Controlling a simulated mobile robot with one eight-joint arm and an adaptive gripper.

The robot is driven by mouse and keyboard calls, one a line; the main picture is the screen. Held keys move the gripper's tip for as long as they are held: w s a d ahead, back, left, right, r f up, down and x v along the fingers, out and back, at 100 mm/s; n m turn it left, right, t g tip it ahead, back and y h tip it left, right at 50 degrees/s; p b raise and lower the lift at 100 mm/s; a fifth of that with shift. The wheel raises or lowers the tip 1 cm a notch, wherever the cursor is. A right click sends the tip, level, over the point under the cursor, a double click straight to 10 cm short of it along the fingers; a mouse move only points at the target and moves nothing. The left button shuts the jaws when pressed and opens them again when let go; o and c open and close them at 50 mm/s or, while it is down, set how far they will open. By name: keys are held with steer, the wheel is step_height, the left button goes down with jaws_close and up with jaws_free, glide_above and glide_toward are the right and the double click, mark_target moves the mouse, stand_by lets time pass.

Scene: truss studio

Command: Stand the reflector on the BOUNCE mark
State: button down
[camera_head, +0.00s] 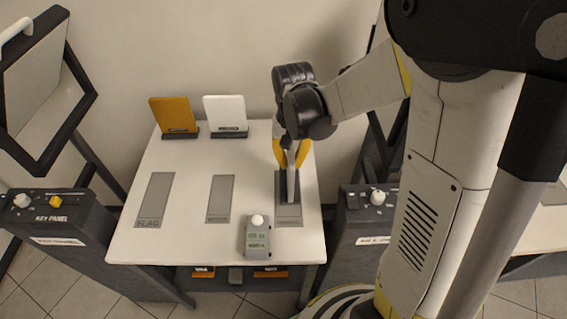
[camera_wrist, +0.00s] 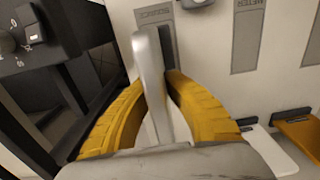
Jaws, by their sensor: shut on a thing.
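My gripper (camera_head: 292,152), with yellow fingers, is shut on a thin grey panel, likely the reflector (camera_head: 291,185), seen nearly edge-on and upright. Its dark base (camera_head: 283,190) is over the rightmost grey mark (camera_head: 288,221) on the white table; I cannot tell whether it touches. In the wrist view the pale panel (camera_wrist: 152,75) stands between the yellow fingers (camera_wrist: 150,105). The rightmost mark also shows beyond it (camera_wrist: 150,15), its label too small to read surely. The middle mark (camera_head: 220,198) is bare, its label unreadable. The left mark (camera_head: 155,195) reads FLAG.
An orange panel (camera_head: 173,113) and a white panel (camera_head: 224,112) stand in dark bases at the back of the table (camera_head: 190,165). A grey control box (camera_head: 257,238) with a white knob stands close to the rightmost mark's left. Dark consoles (camera_head: 75,235) flank the table.

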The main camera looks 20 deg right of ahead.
steer(key=shift+w+a+f, duration=0.15)
steer(key=shift+w+f, duration=0.3)
steer(key=shift+w, duration=0.05)
steer(key=shift+f+b, duration=1.15)
steer(key=shift+f, duration=0.95)
steer(key=c, duration=1.6)
jaws_free()
steer(key=shift+o, duration=0.2)
steer(key=shift+r, duration=0.1)
step_height(320, 180, up, 12)
steer(key=p, duration=0.4)
steer(key=shift+s+r+p, duration=0.1)
steer(key=shift+r+p, duration=0.1)
steer(key=shift+p, duration=0.15)
steer(key=s+r+n+t, duration=0.3)
steer(key=s+r+t, duration=0.4)
steer(key=s, duration=0.5)
steer(key=shift+s+r+n, duration=0.3)
steer(key=shift+s+r, duration=0.05)
steer(key=shift+r, duration=0.65)
